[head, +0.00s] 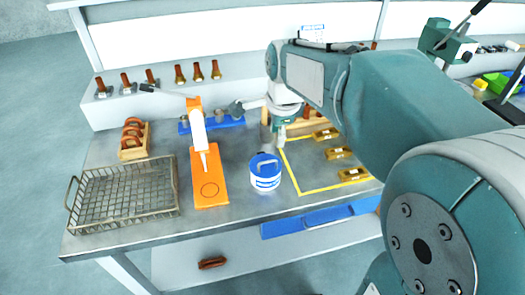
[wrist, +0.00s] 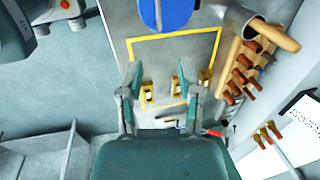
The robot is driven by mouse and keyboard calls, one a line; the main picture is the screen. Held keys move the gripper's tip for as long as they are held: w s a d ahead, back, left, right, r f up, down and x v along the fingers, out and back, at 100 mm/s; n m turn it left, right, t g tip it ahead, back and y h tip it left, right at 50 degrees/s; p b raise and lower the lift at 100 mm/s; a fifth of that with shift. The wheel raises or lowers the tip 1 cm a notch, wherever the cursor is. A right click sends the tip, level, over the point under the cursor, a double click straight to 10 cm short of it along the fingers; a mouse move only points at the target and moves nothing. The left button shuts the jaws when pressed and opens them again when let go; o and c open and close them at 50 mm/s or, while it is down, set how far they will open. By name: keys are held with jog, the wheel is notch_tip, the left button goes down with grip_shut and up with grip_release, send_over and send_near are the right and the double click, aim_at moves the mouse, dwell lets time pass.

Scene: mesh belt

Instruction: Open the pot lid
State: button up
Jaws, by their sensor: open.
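The pot (head: 265,180) is a small white and blue container standing upright on the metal table, left of the yellow outline. Its blue lid (head: 264,162) is on top and has a raised handle. In the wrist view, a blue round top that looks like the lid (wrist: 178,13) is cut off by the upper edge. My gripper (head: 281,138) hangs beyond the pot and slightly right of it in the head view, apart from it. In the wrist view, my gripper (wrist: 158,80) has its two fingers spread with nothing held between them.
An orange stand (head: 209,190) with a white upright part is left of the pot. A wire basket (head: 125,195) sits farther left. Yellow blocks (head: 338,153) lie in the yellow outline (head: 308,192). A wooden rack (wrist: 238,65) holds tools.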

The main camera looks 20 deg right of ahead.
aim_at(269, 162)
jog(key=f, duration=0.3)
jog(key=w+a+f, duration=0.1)
jog(key=f, duration=0.1)
jog(key=a+f, duration=0.1)
jog(key=f, duration=0.2)
jog(key=shift+w+f, duration=0.3)
jog(key=shift+f, duration=0.05)
jog(key=shift+w+d+f, duration=0.1)
jog(key=shift+d+f, duration=0.05)
jog(key=shift+f, duration=0.1)
jog(key=shift+d+f, duration=0.15)
jog(key=shift+d, duration=0.35)
jog(key=shift+a, duration=0.1)
jog(key=c, duration=0.6)
jog(key=shift+a, duration=0.2)
grip_shut()
